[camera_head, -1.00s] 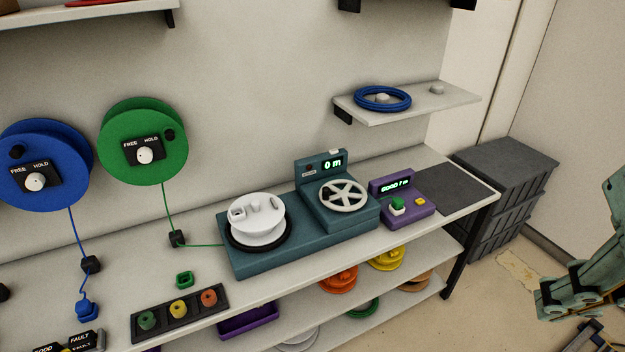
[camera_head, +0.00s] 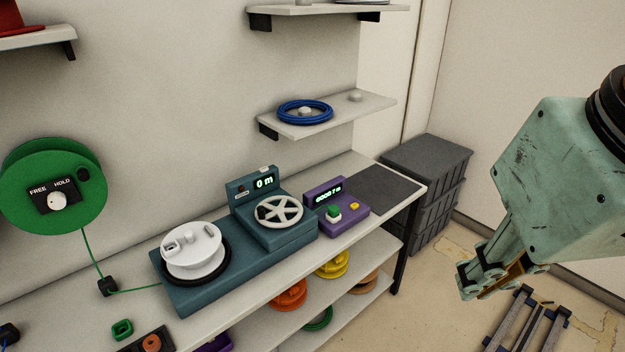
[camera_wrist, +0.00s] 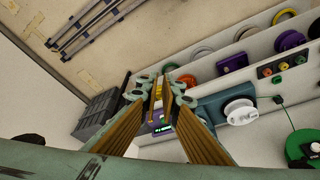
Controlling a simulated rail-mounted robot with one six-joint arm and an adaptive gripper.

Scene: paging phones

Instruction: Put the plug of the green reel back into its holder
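The green reel (camera_head: 55,186) hangs on the wall at the left, with a black FREE/HOLD knob plate on its face. Its green line runs down through a black guide block (camera_head: 107,286) and right to the white spool (camera_head: 193,250) on the teal winder (camera_head: 195,300). The plug on the line's end cannot be made out. A small green holder (camera_head: 122,329) sits on the bench below the guide block, with nothing visible in it. My gripper (camera_head: 480,284) is at the right, over the floor, well apart from the bench. In the wrist view its fingers (camera_wrist: 158,98) stand apart and empty.
A purple counter box (camera_head: 337,215) stands right of the winder, then a dark mat (camera_head: 376,192). A shelf with a blue coil (camera_head: 304,112) juts out above. Grey crates (camera_head: 428,180) stand past the bench end. Coloured reels lie on the lower shelf (camera_head: 290,293).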

